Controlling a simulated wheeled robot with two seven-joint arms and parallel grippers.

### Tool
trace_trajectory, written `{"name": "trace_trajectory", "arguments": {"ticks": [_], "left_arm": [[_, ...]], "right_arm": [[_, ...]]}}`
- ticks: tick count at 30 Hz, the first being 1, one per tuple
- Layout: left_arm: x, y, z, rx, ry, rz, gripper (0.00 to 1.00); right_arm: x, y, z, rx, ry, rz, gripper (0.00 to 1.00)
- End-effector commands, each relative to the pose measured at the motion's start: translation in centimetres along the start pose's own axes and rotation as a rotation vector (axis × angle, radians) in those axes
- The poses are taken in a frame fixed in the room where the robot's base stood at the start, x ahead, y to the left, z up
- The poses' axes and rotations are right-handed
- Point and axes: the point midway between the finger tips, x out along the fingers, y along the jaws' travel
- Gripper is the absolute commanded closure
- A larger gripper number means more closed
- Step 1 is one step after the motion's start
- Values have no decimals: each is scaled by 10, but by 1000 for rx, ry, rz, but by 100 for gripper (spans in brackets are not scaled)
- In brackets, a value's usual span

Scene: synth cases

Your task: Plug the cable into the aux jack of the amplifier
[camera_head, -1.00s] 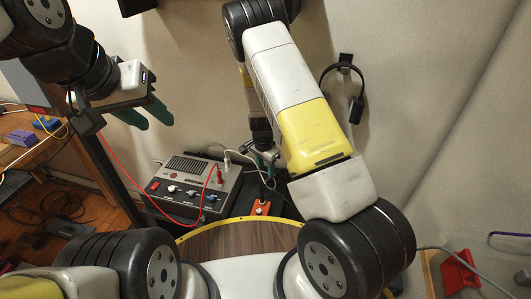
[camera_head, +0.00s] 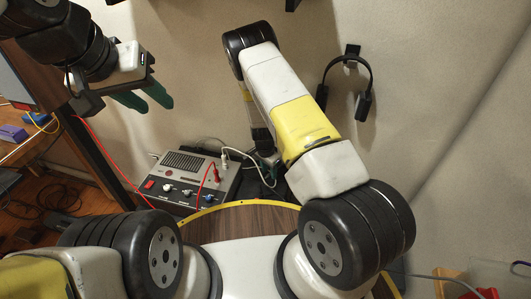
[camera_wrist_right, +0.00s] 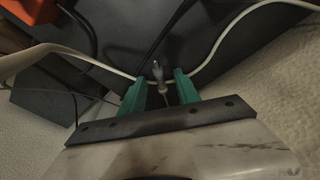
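The amplifier (camera_head: 182,178) is a grey box with a vent, knobs and a red switch, against the back wall. A red plug (camera_head: 216,172) and a white plug (camera_head: 224,155) stand upright at its right side. My right gripper (camera_head: 267,160) is low, right of the amplifier, partly hidden by my arm. In the right wrist view its green fingers (camera_wrist_right: 160,80) are apart, with a grey plug (camera_wrist_right: 157,72) between them and gaps beside it. A white cable (camera_wrist_right: 92,62) runs past the fingertips. The aux jack cannot be made out. My left gripper (camera_head: 157,106) is open and empty, above the amplifier.
Headphones (camera_head: 366,75) hang on the wall at right. A red cable (camera_head: 97,146) runs at left to the amplifier. An orange object (camera_wrist_right: 80,22) is near the right gripper. A wooden bench is at far left.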

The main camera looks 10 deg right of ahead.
Motion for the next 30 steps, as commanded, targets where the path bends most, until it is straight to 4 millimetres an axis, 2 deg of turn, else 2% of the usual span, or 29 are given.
{"name": "trace_trajectory", "arguments": {"ticks": [8, 14, 15, 25, 30], "left_arm": [[0, 0, 0, 0, 0, 0, 64], [0, 0, 0, 0, 0, 0, 64], [0, 0, 0, 0, 0, 0, 64], [0, 0, 0, 0, 0, 0, 64], [0, 0, 0, 0, 0, 0, 64]], "right_arm": [[5, 0, 0, 0, 0, 0, 61], [4, 0, 0, 0, 0, 0, 99], [4, 0, 0, 0, 0, 0, 100], [3, 0, 0, 0, 0, -1, 100], [-17, -2, -3, 0, 1, -3, 100]]}}
